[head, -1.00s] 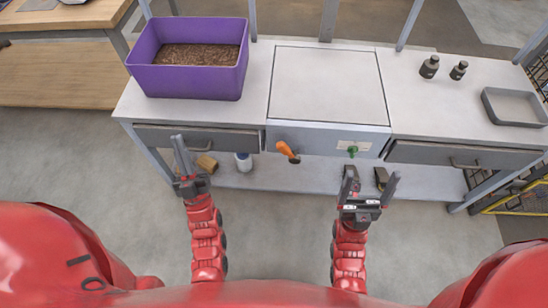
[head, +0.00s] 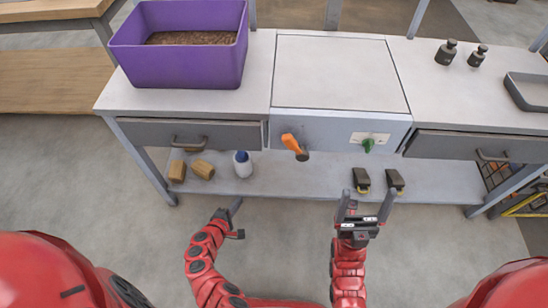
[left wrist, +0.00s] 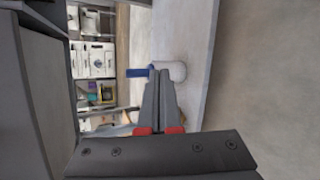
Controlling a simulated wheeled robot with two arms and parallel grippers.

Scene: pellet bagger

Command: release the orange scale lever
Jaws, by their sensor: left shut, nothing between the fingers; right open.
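The orange scale lever (head: 291,143) is on the front panel of the scale box (head: 330,127), at the panel's left end. It slants down to the right toward a dark round end. My left gripper (head: 236,206) is shut and empty, below and left of the lever and apart from it. In the left wrist view its closed fingers (left wrist: 162,90) point toward a white bottle with a blue cap (left wrist: 172,72). My right gripper (head: 364,205) is open and empty, below and right of the lever, in front of the lower shelf.
A green knob (head: 367,145) sits at the panel's right. A purple bin (head: 182,67) of pellets stands on the table at left. The lower shelf holds wooden blocks (head: 202,169), the bottle (head: 242,164) and dark items (head: 361,179). Drawers (head: 232,134) flank the panel.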

